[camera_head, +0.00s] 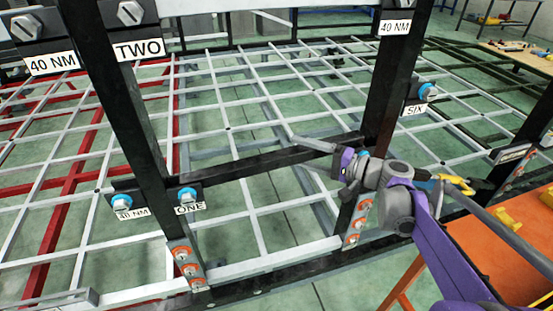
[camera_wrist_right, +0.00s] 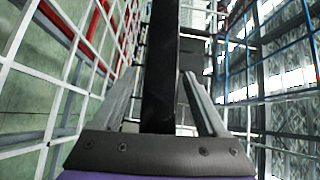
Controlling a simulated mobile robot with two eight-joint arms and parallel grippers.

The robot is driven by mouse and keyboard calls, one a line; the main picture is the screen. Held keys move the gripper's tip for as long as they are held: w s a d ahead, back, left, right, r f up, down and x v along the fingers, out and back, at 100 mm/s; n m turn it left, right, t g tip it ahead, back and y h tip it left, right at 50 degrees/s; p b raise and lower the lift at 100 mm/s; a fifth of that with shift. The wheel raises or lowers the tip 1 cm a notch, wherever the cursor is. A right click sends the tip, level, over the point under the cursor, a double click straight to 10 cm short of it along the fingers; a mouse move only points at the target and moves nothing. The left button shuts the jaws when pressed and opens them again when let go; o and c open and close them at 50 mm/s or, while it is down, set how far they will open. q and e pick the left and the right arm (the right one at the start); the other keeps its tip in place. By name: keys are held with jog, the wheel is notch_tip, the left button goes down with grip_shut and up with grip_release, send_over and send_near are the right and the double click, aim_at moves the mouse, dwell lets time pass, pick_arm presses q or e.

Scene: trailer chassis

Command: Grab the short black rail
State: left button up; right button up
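The short black rail (camera_head: 250,166) runs level between two black upright posts, low on the frame. My right gripper (camera_head: 304,152) is at the rail's right part, beside the right post. Its grey fingers are spread, one on each side of the rail. In the right wrist view, the rail (camera_wrist_right: 160,60) runs lengthwise between the two open fingers (camera_wrist_right: 167,68), with a gap visible at the right finger. My left gripper does not show in the head view.
The left post (camera_head: 135,130) and right post (camera_head: 388,85) carry labelled bolts. A white and red grid chassis (camera_head: 225,90) lies behind. An orange table (camera_head: 500,255) with yellow tools stands at right, close to my right arm.

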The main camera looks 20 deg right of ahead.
grip_shut()
jog(key=shift+r, duration=0.1)
dwell(1.1)
